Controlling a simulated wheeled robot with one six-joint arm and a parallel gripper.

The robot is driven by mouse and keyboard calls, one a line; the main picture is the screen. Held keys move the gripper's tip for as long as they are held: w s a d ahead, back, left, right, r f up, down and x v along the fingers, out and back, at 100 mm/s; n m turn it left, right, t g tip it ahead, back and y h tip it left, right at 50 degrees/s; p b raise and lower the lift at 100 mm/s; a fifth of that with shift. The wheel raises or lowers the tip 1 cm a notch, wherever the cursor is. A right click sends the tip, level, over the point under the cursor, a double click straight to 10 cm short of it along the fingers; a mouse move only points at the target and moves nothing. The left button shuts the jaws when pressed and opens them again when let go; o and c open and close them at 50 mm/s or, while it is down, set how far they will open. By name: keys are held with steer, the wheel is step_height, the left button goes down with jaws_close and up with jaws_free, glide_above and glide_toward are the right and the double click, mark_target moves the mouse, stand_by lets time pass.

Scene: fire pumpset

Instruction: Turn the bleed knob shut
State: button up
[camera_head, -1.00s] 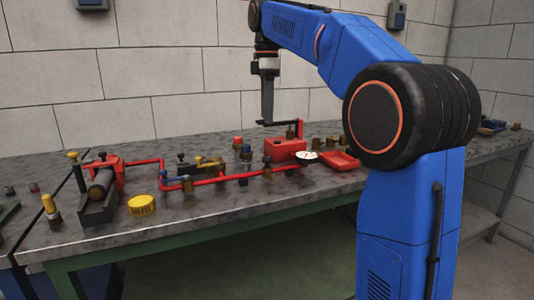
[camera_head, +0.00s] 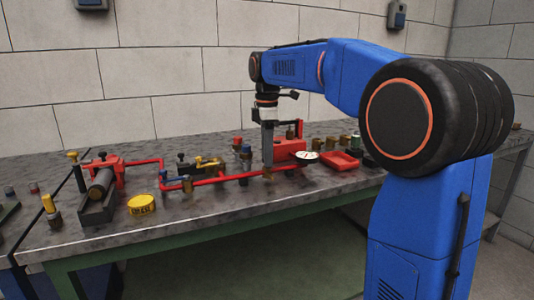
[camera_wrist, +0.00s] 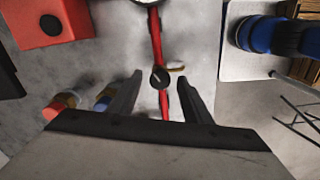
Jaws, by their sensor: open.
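A small dark round knob (camera_wrist: 159,78) with a light line across its top sits on the red pipe (camera_wrist: 156,42) in the wrist view. I take it to be the bleed knob. A small brass-coloured piece sticks out to its right. My gripper (camera_wrist: 160,72) is open, with one finger on each side of the knob and clear gaps between. In the head view my gripper (camera_head: 268,160) points straight down at the red pipe (camera_head: 225,178), beside the red pump box (camera_head: 290,149). It hides the knob there. I cannot tell how far the fingertips are above it.
Red-capped and blue-capped fittings (camera_head: 242,152) stand close to the left of my gripper. A white gauge (camera_head: 307,157) and a red tray (camera_head: 340,160) lie to the right. A yellow round tin (camera_head: 142,204) and a clamped cylinder (camera_head: 101,183) are further left on the grey bench (camera_head: 200,214).

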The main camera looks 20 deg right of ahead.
steer(key=c, duration=1.1)
steer(key=shift+o, duration=0.2)
steer(key=shift+m, duration=0.3)
steer(key=m, duration=2.3)
steer(key=shift+m, duration=0.3)
